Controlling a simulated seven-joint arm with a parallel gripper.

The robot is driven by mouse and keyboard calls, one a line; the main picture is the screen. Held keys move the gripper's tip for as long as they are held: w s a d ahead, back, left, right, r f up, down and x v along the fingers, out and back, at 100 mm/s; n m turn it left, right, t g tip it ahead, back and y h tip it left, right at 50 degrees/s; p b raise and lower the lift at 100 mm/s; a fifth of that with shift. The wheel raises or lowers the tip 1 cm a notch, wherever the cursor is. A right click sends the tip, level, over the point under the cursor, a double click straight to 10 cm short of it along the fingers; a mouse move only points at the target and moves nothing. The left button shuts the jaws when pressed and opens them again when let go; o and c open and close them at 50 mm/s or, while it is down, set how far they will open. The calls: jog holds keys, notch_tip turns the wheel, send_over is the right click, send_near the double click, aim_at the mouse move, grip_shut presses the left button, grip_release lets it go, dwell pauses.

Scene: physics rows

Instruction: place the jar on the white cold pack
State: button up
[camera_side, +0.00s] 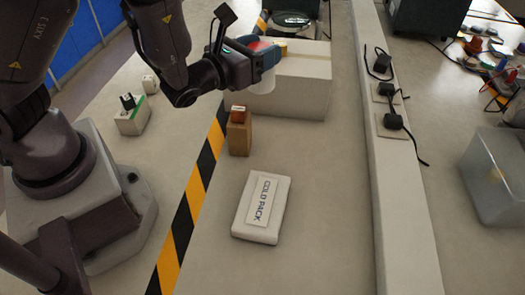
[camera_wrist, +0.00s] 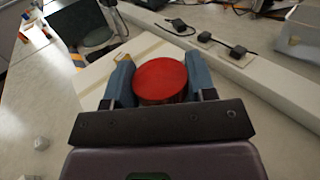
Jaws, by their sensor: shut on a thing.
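A jar with a red lid (camera_wrist: 160,80) is between the two fingers of my gripper (camera_wrist: 160,85) in the wrist view. The white cold pack (camera_side: 278,208), labelled COLD PACK, lies flat on the table nearer the side camera, apart from my gripper. Nothing lies on it.
A brown block (camera_side: 239,138) with a small red-brown piece on top stands between the box and the cold pack. A raised white ledge (camera_side: 400,200) with black adapters runs along the right. The table around the cold pack is clear.

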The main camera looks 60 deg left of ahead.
jog(key=s+d+m+h, duration=0.2)
jog(key=d, duration=0.4)
jog(key=s+d+m+h, duration=0.1)
jog(key=s+d+h, duration=0.15)
jog(key=d, duration=0.45)
jog(key=shift+h, duration=0.25)
jog(key=f, duration=1.3)
jog(key=shift+w+d+f, duration=0.15)
jog(key=shift+w, duration=0.15)
jog(key=shift+f, duration=0.1)
jog(key=o, duration=1.3)
jog(key=shift+c, duration=0.2)
jog(key=s, duration=0.5)
jog(key=s+a, duration=0.1)
jog(key=s, duration=0.1)
jog(key=shift+s+a, duration=0.1)
jog(key=shift+s, duration=0.15)
